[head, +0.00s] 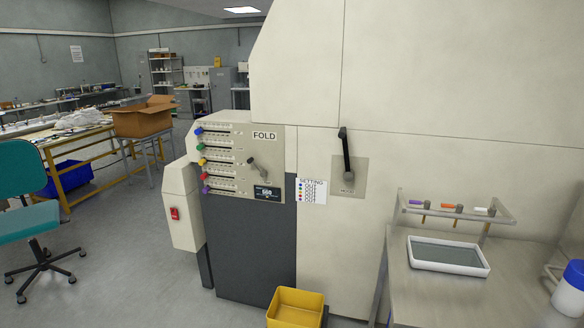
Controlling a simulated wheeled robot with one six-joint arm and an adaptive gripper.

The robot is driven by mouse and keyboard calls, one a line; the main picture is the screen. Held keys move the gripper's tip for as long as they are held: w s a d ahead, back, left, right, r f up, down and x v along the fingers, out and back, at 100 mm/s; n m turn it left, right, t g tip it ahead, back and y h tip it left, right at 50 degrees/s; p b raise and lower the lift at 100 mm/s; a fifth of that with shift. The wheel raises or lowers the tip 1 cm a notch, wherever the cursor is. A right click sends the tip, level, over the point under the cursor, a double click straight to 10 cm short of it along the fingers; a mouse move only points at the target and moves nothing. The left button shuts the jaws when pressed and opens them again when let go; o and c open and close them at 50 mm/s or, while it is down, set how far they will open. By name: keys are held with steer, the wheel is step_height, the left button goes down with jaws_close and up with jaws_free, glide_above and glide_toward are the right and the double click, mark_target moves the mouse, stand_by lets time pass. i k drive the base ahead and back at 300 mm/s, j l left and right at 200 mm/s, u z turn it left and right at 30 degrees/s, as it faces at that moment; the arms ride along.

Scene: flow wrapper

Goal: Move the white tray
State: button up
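The white tray (423,267) is a shallow rectangular tray with a white rim and a dark grey inside. It sits flat on a metal side table (425,302) at the right of the head view, in front of a low rail. I see nothing standing in it. My gripper is not in view, so its state and its distance from the tray do not show.
The rail (455,213) behind the tray holds several coloured-handled tools. A white tub with a blue lid (567,292) stands right of the tray. The large cream machine (440,90) rises behind. A yellow bin (295,308) is on the floor. Floor left is clear before a teal chair (28,222).

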mark_target(454, 257)
steer(key=i+l+z, duration=0.2)
steer(key=i+l, duration=0.15)
steer(key=i+l+z, duration=0.15)
steer(key=i, duration=0.35)
steer(key=i+l+z, duration=0.2)
steer(key=i+l, duration=0.15)
steer(key=i+j, duration=0.05)
